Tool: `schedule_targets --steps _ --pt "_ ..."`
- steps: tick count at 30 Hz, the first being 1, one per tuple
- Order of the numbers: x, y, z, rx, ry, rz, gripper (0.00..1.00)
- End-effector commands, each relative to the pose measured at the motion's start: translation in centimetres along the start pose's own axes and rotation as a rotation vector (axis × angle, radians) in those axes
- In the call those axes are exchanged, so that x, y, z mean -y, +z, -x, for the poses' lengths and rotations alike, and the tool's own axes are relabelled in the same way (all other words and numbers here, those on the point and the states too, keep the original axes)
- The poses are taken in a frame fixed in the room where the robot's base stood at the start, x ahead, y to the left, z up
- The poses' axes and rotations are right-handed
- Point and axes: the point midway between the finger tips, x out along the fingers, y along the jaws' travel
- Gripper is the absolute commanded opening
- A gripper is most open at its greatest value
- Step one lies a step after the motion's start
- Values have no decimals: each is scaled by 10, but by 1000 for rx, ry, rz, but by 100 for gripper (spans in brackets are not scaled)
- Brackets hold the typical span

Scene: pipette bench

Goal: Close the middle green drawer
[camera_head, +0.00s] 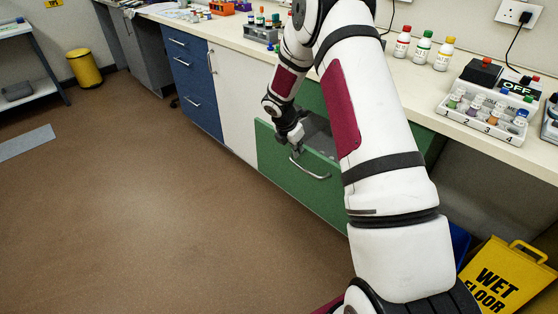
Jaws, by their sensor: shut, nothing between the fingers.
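The green drawer (273,155) stands pulled out from under the bench, with its grey inside (318,128) partly showing. Its silver bar handle (316,176) is on the front face. My gripper (296,150) is shut and empty, pointing down at the top edge of the drawer front, just above the left end of the handle. I cannot tell whether it touches the drawer. My arm hides the right part of the drawer and much of the green unit behind it.
A white cabinet door (233,100) and blue drawers (193,85) are left of the green unit. Bottles (422,47) and a numbered rack (483,118) stand on the bench. A yellow wet-floor sign (508,275) is lower right. Brown floor (150,210) in front is clear.

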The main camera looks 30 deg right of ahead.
Motion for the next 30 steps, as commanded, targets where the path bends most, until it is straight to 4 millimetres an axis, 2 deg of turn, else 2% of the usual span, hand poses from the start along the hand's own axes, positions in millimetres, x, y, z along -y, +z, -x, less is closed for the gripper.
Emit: schedule_targets --steps 1,6,15,21,30 --pt "1 16 -8 1 -1 -8 0" --pt "0 57 -25 1 0 -7 0" --pt "0 112 -47 0 1 -4 0" --pt "0 131 -54 0 1 -3 0" --pt "-1 138 -56 -1 0 0 0"
